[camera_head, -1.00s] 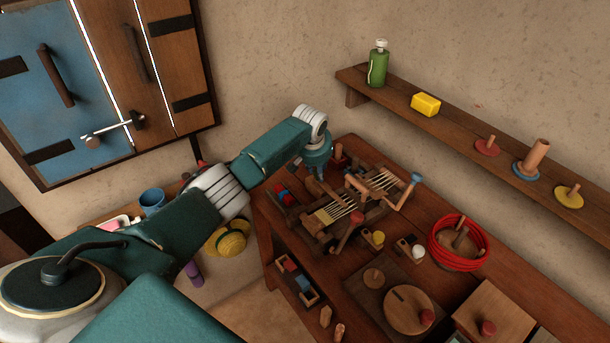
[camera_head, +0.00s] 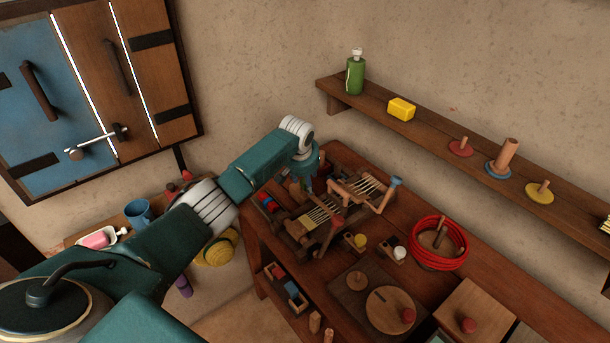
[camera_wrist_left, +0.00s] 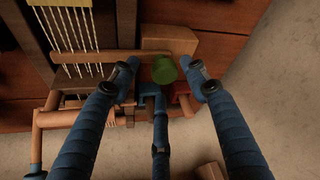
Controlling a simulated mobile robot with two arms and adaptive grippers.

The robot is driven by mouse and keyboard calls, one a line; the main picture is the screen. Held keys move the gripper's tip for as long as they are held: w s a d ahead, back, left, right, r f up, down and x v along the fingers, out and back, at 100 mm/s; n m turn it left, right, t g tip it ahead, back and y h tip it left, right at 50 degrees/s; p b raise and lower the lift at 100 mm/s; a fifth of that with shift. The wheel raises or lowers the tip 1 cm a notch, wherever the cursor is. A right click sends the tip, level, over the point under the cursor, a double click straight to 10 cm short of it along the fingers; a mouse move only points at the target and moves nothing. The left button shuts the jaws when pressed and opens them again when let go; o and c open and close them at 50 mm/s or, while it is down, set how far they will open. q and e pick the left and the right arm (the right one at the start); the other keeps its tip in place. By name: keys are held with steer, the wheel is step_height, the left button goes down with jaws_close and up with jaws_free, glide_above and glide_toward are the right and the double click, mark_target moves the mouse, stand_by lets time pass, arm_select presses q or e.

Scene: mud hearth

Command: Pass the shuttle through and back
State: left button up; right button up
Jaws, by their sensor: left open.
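A small wooden loom (camera_head: 318,214) with pale warp threads stands on the table in the head view. Its threads (camera_wrist_left: 70,30) are at the upper left of the left wrist view. My left gripper (camera_head: 308,186) points down at the loom's far left end. In the wrist view my left gripper (camera_wrist_left: 162,74) has its fingers spread apart. A round green piece (camera_wrist_left: 164,70) shows between the fingertips, and contact cannot be told. A wooden bar (camera_wrist_left: 110,56) runs from the threads toward it. I cannot make out the shuttle for certain. My right gripper is not in view.
Red and blue pieces (camera_head: 266,203) lie left of the loom. A coil of red cord (camera_head: 438,243), small knobbed pieces and a round wooden disc (camera_head: 390,310) stand to the right and front. A wall shelf (camera_head: 430,130) runs above. A blue cup (camera_head: 138,213) stands left.

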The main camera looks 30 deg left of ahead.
arm_select(q)
steer(key=shift+s+r, duration=0.1)
steer(key=shift+r, duration=0.3)
steer(key=v, duration=1.1)
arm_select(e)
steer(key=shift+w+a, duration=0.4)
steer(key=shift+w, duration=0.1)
arm_select(q)
steer(key=shift+s, duration=0.15)
